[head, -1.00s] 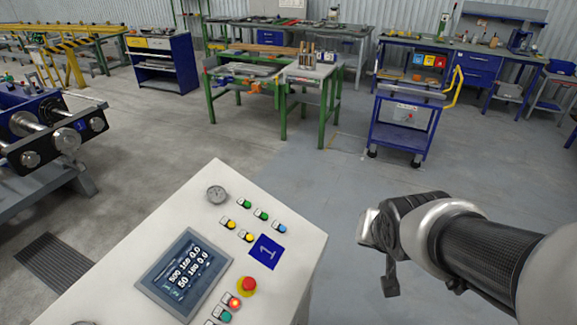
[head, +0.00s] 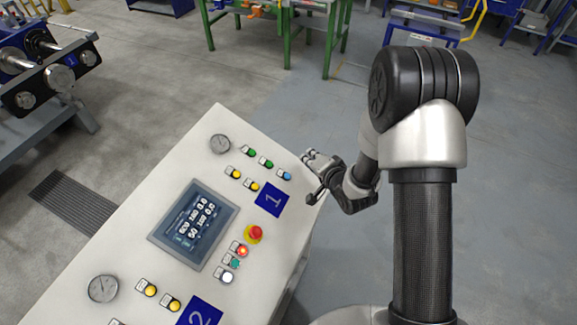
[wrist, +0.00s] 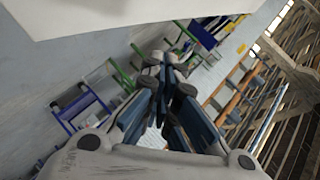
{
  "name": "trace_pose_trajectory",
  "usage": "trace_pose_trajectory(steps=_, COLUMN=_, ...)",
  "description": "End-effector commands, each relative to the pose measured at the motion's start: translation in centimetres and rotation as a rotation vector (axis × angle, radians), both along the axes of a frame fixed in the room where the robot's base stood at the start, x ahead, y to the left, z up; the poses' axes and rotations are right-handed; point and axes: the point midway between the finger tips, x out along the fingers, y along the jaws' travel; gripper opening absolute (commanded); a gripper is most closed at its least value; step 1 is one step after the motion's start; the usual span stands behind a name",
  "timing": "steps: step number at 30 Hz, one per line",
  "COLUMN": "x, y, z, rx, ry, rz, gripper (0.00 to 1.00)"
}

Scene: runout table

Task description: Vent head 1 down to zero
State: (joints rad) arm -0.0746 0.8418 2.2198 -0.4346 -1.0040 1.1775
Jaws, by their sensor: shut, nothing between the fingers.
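The sloped white control panel (head: 140,225) carries a blue plate marked 1 (head: 271,199). Near that plate are a round gauge (head: 220,144), two green buttons (head: 258,158), two yellow buttons (head: 243,180) and a blue button (head: 285,176). The gauge's needle is too small to read. My gripper (head: 308,160) is shut and empty, just right of the blue button by the panel's upper right edge. I cannot tell its height above the panel. In the wrist view its fingers (wrist: 164,68) meet, with a pale panel-like surface (wrist: 100,12) above.
A red emergency knob (head: 255,233) and a lit red button (head: 242,251) sit right of the screen. A second gauge (head: 103,289) and a plate marked 2 (head: 200,313) are at the near end. Open floor (head: 350,255) lies right of the panel.

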Motion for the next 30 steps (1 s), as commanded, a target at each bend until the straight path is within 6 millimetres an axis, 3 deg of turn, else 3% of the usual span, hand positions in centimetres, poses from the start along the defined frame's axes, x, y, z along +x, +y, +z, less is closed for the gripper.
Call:
trace_pose_trajectory(steps=20, x=-0.1, y=0.8, z=-1.2, rx=0.041, ry=-0.001, rz=0.001, gripper=0.00)
trace_pose_trajectory(steps=30, x=0.4, y=2.3, z=-4.9, rx=0.041, ry=0.000, rz=0.001, gripper=0.00)
